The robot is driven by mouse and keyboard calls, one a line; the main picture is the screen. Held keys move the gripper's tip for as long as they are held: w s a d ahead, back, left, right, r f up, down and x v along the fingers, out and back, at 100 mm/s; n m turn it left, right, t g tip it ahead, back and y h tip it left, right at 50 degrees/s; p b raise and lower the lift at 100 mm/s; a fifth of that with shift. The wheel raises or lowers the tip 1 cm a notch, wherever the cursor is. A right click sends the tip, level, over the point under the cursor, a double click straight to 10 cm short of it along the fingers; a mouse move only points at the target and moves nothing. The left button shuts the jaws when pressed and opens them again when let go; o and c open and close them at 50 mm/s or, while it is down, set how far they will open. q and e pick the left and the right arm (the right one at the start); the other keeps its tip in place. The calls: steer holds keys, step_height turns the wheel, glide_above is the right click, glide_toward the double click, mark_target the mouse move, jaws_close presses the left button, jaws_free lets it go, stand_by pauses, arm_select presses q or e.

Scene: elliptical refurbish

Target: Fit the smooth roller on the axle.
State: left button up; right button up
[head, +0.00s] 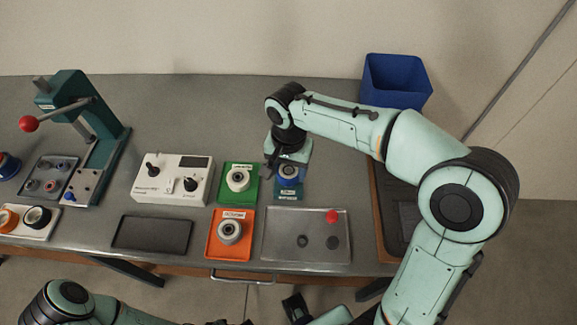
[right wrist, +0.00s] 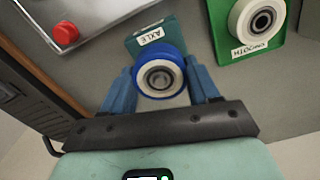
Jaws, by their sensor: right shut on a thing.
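A teal stand (right wrist: 141,46) labelled AXLE shows in the right wrist view; it also shows in the head view (head: 288,194). My right gripper (right wrist: 160,84) is shut on a blue-rimmed roller (right wrist: 160,53) with a pale face and a bearing centre, at the stand. Whether this roller sits on the axle or just above it I cannot tell; the axle itself is hidden. The smooth roller (right wrist: 257,19), white with a dark bearing, lies in the green tray (right wrist: 237,70) labelled SMOOTH. Near the bottom edge of the head view is a dark part, likely my left gripper (head: 296,308); its fingers are unclear.
An orange tray (head: 213,252) holds another roller (head: 229,232). A metal tray (head: 290,222) has a red button and two dark discs.

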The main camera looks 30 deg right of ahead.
arm_select(q)
steer(key=shift+s+f, duration=0.15)
steer(key=shift+f, duration=0.15)
arm_select(e)
steer(key=shift+f, duration=0.4)
steer(key=o, duration=0.8)
steer(key=shift+o, duration=0.2)
arm_select(q)
steer(key=shift+r, duration=0.15)
arm_select(e)
steer(key=shift+r, duration=0.15)
steer(key=shift+r+p, duration=1.95)
steer(key=shift+r, duration=1.05)
arm_select(q)
steer(key=w+r+p, duration=0.2)
steer(key=w+r, duration=0.3)
steer(key=r, duration=0.3)
steer(key=shift+w+r+t+p, duration=0.2)
steer(key=shift+t+p, duration=0.1)
steer(key=shift+p, duration=0.1)
arm_select(e)
step_height(320, 180, up, 5)
steer(key=shift+f, duration=0.1)
arm_select(q)
steer(key=shift+s, duration=0.1)
arm_select(e)
steer(key=shift+s, duration=0.1)
